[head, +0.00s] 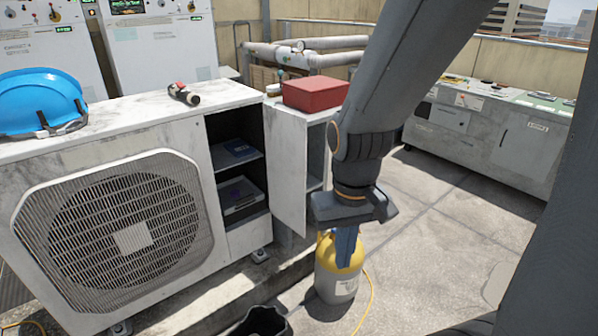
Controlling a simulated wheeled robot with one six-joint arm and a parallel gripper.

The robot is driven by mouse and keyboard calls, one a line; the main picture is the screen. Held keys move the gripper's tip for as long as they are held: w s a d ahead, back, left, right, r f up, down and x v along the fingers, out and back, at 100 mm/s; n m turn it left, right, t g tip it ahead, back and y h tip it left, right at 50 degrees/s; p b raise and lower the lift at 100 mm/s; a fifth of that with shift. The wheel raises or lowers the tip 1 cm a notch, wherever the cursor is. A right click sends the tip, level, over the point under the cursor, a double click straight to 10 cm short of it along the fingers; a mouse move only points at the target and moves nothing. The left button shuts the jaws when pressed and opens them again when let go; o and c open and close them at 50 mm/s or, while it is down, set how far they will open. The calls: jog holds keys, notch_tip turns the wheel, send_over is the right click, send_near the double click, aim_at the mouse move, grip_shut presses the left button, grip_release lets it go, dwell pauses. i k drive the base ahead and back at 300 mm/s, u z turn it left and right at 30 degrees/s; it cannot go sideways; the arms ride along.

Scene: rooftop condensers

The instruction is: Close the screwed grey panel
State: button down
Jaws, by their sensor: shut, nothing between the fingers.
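The grey panel (287,165) stands swung open at the right edge of the condenser unit (105,215). No screws can be made out on it. Left of it, the unit's dark opening (232,160) shows a blue item on a shelf and a grey box lower down. My gripper (345,258) points down, to the right of the panel and apart from it in the picture. Its blue-grey fingers are shut with nothing between them, and they overlap the yellow-topped cylinder (338,284) in view. I cannot tell whether they touch it.
A blue hard hat (40,100) and a small tool (184,94) lie on the unit. A red box (316,93) sits on a cabinet behind the panel. A yellow hose (368,300) and black bucket (262,322) are at the front. Floor at right is clear.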

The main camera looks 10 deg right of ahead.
aim_at(286, 132)
jog(key=z, duration=1.75)
jog(key=i, duration=2.75)
jog(key=u, duration=3.55)
